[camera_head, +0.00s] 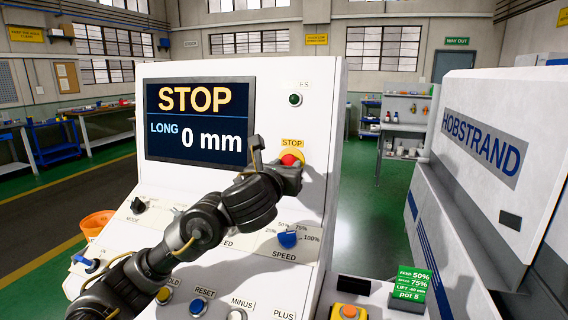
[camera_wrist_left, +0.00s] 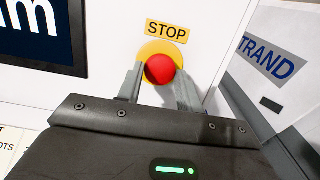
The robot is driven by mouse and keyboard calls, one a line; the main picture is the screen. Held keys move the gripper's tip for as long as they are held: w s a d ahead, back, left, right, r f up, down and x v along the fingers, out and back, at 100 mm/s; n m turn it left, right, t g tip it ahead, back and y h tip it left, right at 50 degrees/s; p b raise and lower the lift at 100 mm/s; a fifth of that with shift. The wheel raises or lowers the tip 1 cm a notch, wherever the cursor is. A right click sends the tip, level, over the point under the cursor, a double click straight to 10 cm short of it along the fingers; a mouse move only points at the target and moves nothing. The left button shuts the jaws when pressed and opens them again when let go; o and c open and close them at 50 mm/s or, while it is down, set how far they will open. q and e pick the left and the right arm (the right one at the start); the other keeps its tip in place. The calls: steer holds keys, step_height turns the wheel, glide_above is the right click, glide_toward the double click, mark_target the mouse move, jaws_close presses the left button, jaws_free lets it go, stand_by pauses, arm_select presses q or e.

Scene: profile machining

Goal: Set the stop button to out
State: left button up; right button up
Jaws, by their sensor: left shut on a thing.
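The stop button is a red mushroom knob (camera_head: 291,158) on a round yellow base, under a yellow STOP label (camera_head: 292,143) on the white control panel. The red knob also shows in the left wrist view (camera_wrist_left: 160,69). My left gripper (camera_wrist_left: 156,88) has its two fingers on either side of the knob and is shut on it. In the head view my left gripper (camera_head: 290,166) hides the lower part of the button. How far the knob stands out is hard to tell. My right gripper is not in view.
A screen (camera_head: 200,122) on the panel reads STOP, LONG 0 mm. A blue speed knob (camera_head: 288,239) sits below my left arm, with several labelled buttons lower down. A green sign (camera_head: 411,283) stands at the lower right. A white HOBSTRAND machine (camera_head: 486,150) stands at right.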

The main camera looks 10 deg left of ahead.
arm_select(q)
steer(key=shift+a+r+m+p, duration=0.1)
steer(key=shift+m+p, duration=0.45)
steer(key=shift+m, duration=0.25)
steer(key=shift+m+h, duration=0.3)
steer(key=shift+m, duration=0.5)
